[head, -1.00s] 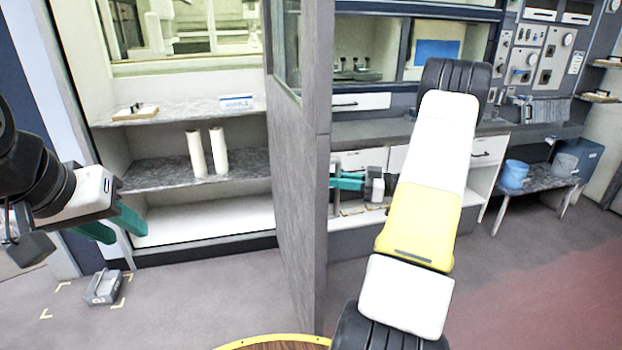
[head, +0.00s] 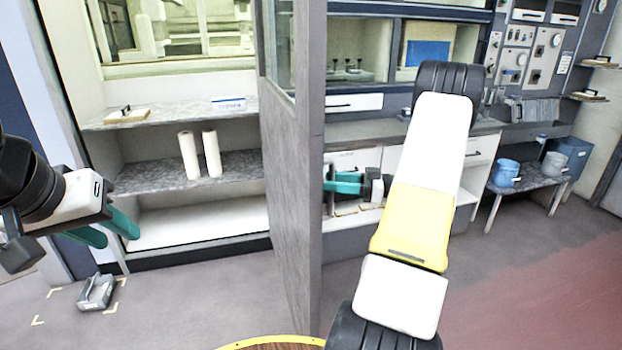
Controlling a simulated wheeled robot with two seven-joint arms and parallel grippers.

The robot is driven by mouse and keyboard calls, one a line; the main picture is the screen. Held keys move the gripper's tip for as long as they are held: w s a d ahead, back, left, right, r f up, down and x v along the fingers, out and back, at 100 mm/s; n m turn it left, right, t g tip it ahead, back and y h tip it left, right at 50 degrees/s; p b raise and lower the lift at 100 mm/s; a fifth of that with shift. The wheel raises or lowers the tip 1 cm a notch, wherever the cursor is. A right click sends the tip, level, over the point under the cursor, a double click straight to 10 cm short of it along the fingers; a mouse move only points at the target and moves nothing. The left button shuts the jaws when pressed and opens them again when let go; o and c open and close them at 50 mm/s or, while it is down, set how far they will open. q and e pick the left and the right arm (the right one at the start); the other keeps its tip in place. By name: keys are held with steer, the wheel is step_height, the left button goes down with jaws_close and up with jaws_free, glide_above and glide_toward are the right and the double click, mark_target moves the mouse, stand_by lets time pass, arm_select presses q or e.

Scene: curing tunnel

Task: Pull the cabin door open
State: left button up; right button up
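The cabin door (head: 288,150) is a grey panel with a glazed upper part. It stands out toward me in the middle of the head view, seen nearly edge-on, with the cabin opening to its left. My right gripper (head: 334,184) is to the right of the door, its teal fingers pointing left at the door's near edge. Their tips are partly hidden, so I cannot tell if they touch the door or how far apart they are. My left gripper (head: 112,236) is open and empty in front of the cabin opening at the left. No door handle shows.
Shelves in the opening hold two white rolls (head: 200,155) and a small board (head: 127,116). A grey device (head: 96,292) lies on the floor within corner marks. The floor at right is clear.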

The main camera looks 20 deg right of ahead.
steer(key=v, duration=0.6)
steer(key=shift+s+d, duration=0.15)
steer(key=shift+d, duration=0.1)
